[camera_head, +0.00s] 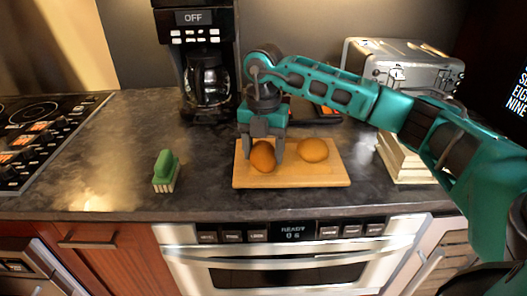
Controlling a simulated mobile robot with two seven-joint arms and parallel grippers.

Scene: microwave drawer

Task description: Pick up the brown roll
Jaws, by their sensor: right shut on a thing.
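Two rolls are on a light wooden cutting board (325,180) on the dark counter. The brown roll (263,158) is the darker one, at the board's left. A lighter, orange-tan roll (313,150) lies to its right, apart from it. My right gripper (264,153) points down over the brown roll, with its fingers at the roll's sides, shut on it. The roll is at board level; I cannot tell whether it touches the board. My left gripper is not in view.
A green-handled brush (165,172) stands left of the board. A coffee maker (208,80) and a silver toaster (405,65) stand behind. A stove (40,130) is at left. A drawer microwave (290,265) is below the counter edge.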

